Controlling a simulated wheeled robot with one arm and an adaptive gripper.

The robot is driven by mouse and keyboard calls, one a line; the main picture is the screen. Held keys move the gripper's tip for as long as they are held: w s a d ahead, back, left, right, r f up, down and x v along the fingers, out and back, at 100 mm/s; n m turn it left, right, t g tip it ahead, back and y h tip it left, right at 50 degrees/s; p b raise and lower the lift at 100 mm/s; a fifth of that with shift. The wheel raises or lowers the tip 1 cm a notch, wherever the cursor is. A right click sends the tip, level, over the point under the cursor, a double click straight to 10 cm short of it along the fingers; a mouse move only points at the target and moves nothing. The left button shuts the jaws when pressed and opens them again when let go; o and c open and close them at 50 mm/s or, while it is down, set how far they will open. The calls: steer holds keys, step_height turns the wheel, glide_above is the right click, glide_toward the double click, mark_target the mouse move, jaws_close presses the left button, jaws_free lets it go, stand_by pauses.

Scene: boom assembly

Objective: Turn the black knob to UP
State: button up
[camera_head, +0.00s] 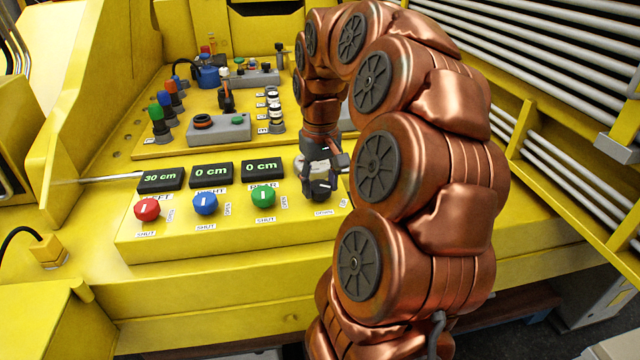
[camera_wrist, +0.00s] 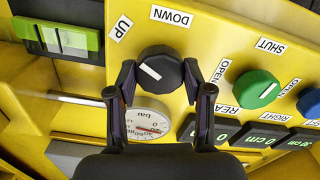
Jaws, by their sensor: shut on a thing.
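The black knob (camera_wrist: 172,62) is on the yellow panel, between my two fingertips in the wrist view. My gripper (camera_wrist: 159,68) is shut on it, one finger on each side. The knob's white mark points left and slightly up in the wrist view. The UP label (camera_wrist: 120,28) is up and to the left of the knob, and the DOWN label (camera_wrist: 172,16) is above it. In the head view the black knob (camera_head: 321,193) is partly covered by my gripper (camera_head: 321,178) above it.
Red (camera_head: 147,209), blue (camera_head: 205,203) and green (camera_head: 263,196) knobs line the panel to the left, under displays reading 30 cm, 0 cm and 0 cm. A pressure gauge (camera_wrist: 148,122) is close beside the black knob, partly hidden by my gripper.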

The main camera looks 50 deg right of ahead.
mark_target(320, 185)
stand_by(0.3)
steer(key=o, duration=1.2)
steer(key=shift+c, duration=0.2)
steer(key=shift+r, duration=0.1)
step_height(320, 185, up, 12)
stand_by(0.4)
